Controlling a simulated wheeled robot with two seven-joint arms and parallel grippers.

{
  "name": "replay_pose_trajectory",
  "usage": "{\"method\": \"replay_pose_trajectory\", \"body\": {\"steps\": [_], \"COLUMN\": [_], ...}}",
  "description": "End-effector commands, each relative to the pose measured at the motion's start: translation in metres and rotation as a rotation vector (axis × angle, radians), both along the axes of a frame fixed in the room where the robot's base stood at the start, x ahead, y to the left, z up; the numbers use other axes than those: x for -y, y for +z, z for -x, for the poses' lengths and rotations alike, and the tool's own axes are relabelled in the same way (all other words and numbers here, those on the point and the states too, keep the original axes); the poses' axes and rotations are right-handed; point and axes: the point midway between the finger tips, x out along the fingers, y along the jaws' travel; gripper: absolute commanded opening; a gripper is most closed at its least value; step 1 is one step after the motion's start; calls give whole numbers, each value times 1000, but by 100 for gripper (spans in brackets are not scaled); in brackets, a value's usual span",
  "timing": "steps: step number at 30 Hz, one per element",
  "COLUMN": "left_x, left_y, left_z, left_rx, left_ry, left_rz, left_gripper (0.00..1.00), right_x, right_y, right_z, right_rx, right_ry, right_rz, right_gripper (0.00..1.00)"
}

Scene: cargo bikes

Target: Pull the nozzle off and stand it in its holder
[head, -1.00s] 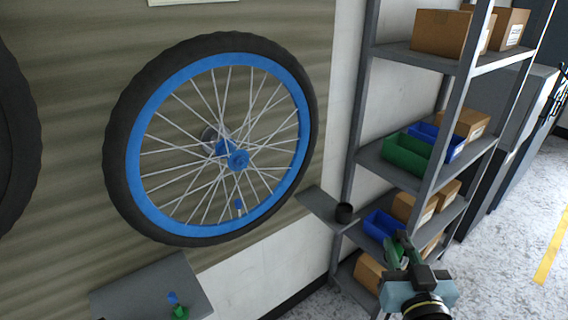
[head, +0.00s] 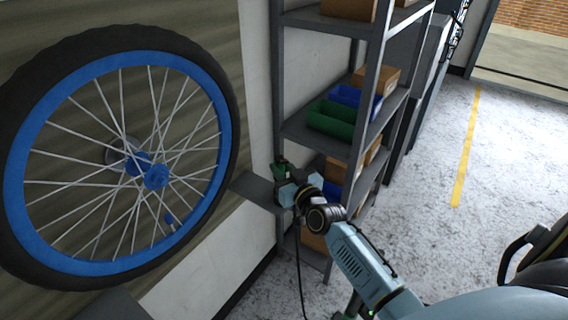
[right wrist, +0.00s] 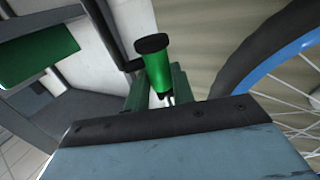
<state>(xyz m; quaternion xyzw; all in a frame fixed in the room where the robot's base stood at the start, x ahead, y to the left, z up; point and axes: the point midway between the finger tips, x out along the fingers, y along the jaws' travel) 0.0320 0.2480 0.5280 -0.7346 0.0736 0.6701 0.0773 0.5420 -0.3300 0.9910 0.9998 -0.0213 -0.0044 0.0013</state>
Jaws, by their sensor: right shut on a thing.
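The nozzle (right wrist: 157,68), a green cylinder with a black end, stands up between the green fingers of my right gripper (head: 281,172), which is shut on it. In the head view the gripper is over the small grey shelf (head: 256,189) to the right of the wheel. The holder, a black cup seen on this shelf in the earlier head view, is not clearly visible now. The gripper covers that end of the shelf. The nozzle is away from the blue-rimmed wheel (head: 226,125). My left gripper is out of view.
A grey shelving rack (head: 295,128) with green and blue bins and cardboard boxes stands close behind the right gripper. A thin dark cable (head: 300,275) hangs below the gripper. The floor (head: 430,240) to the right is open, with a yellow line.

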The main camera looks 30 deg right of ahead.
Motion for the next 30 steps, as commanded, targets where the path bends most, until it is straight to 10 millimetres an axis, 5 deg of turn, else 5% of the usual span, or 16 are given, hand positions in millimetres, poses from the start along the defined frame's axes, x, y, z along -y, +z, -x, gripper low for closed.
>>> {"method": "replay_pose_trajectory", "body": {"steps": [21, 30], "left_x": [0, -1], "left_y": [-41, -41], "left_z": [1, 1], "left_rx": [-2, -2], "left_ry": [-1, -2], "left_rz": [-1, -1], "left_gripper": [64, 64], "right_x": [10, 10], "right_y": [-40, -41], "right_z": [-4, -4], "right_rx": [0, 0], "right_ry": [-16, -15], "right_rz": [-4, -3], "right_gripper": [4, 4]}}
